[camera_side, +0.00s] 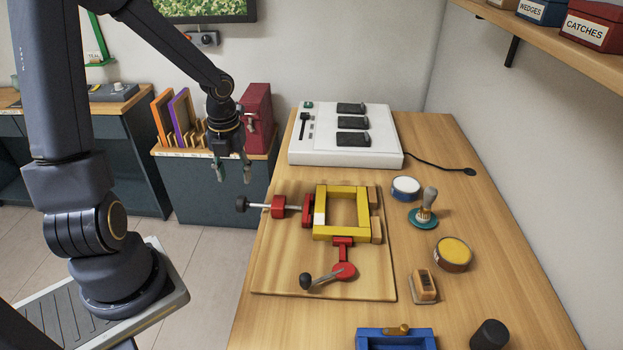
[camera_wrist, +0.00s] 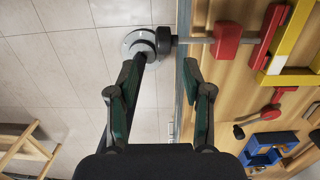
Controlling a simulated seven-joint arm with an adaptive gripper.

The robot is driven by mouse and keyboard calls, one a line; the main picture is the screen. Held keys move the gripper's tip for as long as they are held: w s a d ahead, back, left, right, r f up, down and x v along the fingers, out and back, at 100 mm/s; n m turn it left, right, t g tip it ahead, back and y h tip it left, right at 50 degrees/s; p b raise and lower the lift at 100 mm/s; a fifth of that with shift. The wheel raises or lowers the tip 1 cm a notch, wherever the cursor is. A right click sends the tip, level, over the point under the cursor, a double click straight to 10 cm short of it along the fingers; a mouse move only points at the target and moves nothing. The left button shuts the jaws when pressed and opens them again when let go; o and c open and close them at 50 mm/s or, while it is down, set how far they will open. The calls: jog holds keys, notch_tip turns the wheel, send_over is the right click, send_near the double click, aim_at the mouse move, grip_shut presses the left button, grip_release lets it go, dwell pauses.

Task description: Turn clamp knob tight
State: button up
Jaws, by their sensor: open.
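The clamp knob (camera_side: 241,204) is a small black knob on the outer end of a grey screw rod, past the left edge of the wooden board. The rod runs through a red block (camera_side: 278,207) to a red pad (camera_side: 307,210) beside a yellow frame (camera_side: 362,192). My gripper (camera_side: 232,176) is open and empty, pointing down, near the knob and apparently above it. In the wrist view the knob (camera_wrist: 165,40) is ahead of the space between my open fingertips (camera_wrist: 161,66), with a gap to them. The knob's turn angle cannot be told.
A red toggle clamp with a black-ended lever (camera_side: 306,281) stands at the board's front. A white switch panel (camera_side: 300,153) lies behind the board (camera_side: 275,270). Tins, a stamp (camera_side: 428,196) and a brush (camera_side: 425,284) lie to the right. Open floor lies left of the table edge.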

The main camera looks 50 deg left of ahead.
aim_at(240, 200)
jog(key=shift+h, duration=0.4)
notch_tip(240, 200, down, 10)
jog(key=shift+d+r, duration=0.1)
jog(key=shift+c, duration=0.2)
